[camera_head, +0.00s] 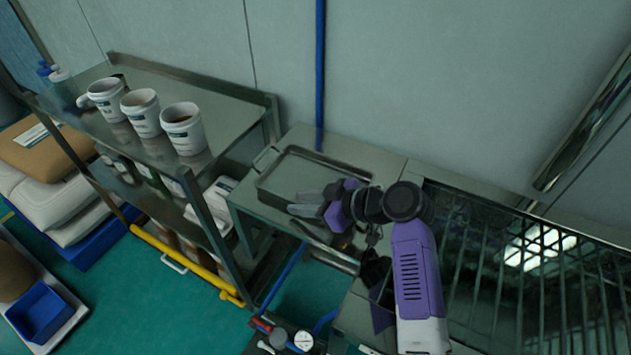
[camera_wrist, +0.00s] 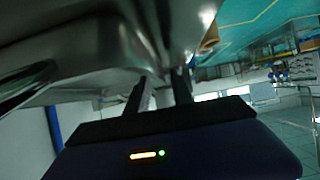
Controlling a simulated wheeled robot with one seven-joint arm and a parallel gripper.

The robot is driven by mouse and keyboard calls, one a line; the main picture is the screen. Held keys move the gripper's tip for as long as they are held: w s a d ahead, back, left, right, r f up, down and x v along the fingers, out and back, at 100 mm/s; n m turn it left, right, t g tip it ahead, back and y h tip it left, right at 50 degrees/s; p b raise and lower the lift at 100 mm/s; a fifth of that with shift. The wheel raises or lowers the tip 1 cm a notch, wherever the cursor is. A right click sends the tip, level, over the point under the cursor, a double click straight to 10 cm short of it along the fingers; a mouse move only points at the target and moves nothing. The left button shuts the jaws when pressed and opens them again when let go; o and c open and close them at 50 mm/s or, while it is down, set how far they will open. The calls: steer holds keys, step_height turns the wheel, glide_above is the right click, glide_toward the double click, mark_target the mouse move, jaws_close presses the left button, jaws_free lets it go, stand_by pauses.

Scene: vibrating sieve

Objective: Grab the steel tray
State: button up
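The steel tray (camera_head: 290,162) is a shallow rectangular pan with a handle at its left end. It lies on a small steel table (camera_head: 378,163) in the head view. My gripper (camera_head: 292,204) reaches in from the right, at the tray's front right side, with its fingers pointing left. The two fingers look spread apart, with a gap between them. The arm hides the tray's near right corner. In the wrist view, my gripper (camera_wrist: 160,88) has its dark fingers apart, close under a large blurred steel surface. I cannot tell whether the tray's rim lies between them.
A steel shelf (camera_head: 235,110) with three white cups (camera_head: 183,128) stands at left. A barred steel basin (camera_head: 520,270) lies at right. A yellow rail (camera_head: 185,262) runs low at left. A blue pipe (camera_head: 320,60) climbs the wall behind the tray.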

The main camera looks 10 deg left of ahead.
steer(key=shift+c, duration=0.2)
jaws_close()
steer(key=shift+r, duration=0.1)
stand_by(1.1)
